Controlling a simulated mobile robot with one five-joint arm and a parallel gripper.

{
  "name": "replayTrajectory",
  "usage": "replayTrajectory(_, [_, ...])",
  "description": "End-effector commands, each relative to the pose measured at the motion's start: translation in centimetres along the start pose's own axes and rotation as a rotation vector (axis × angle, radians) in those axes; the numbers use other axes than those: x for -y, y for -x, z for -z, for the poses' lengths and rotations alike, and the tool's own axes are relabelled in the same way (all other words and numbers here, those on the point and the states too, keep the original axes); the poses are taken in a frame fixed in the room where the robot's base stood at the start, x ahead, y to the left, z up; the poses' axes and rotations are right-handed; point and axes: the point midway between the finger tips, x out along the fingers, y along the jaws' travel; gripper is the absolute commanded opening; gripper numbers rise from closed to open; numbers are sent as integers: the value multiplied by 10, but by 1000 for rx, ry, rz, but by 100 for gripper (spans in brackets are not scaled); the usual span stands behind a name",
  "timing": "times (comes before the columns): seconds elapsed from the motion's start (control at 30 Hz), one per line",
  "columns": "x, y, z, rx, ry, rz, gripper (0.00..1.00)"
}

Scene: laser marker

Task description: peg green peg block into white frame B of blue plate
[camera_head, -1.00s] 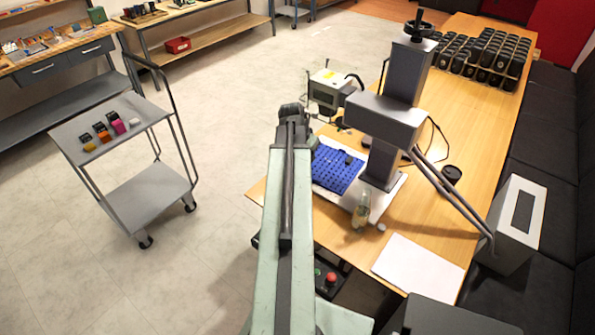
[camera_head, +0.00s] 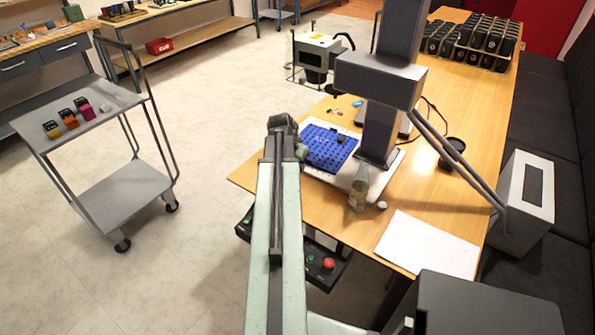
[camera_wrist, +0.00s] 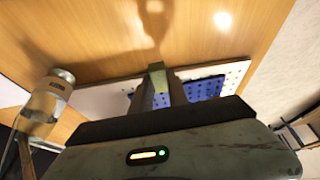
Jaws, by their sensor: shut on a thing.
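The blue plate (camera_head: 324,152) lies on a white base on the wooden table, right of my arm in the head view. In the wrist view part of it (camera_wrist: 206,88) shows behind my gripper. In the head view my arm hides most of the gripper. A small dark piece sits on the plate (camera_head: 340,139). White frame B cannot be made out.
A grey marker column (camera_head: 380,130) stands right behind the plate. A clear bottle (camera_head: 358,188) stands at its near edge, also left in the wrist view (camera_wrist: 45,104). A white sheet (camera_head: 428,243) lies nearer. A cart (camera_head: 120,190) with coloured blocks stands left.

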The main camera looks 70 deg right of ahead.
Motion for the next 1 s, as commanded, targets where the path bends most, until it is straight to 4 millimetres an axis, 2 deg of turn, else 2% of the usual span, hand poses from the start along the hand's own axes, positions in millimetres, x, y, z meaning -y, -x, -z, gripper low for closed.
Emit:
replayTrajectory(0.03, [0, -10, -3, 0, 0, 0, 0])
replayTrajectory(0.2, [0, -5, -1, 0, 0, 0, 0])
replayTrajectory(0.37, [3, -7, 4, 0, 0, 0, 0])
replayTrajectory(0.47, [16, -18, 22, 0, 0, 0, 0])
replayTrajectory(0.7, [57, -49, 78, 0, -1, 0, 0])
replayTrajectory(0.8, [69, -58, 95, 0, -1, -1, 0])
replayTrajectory(1.0, [76, -64, 106, 0, -1, -1, 0])
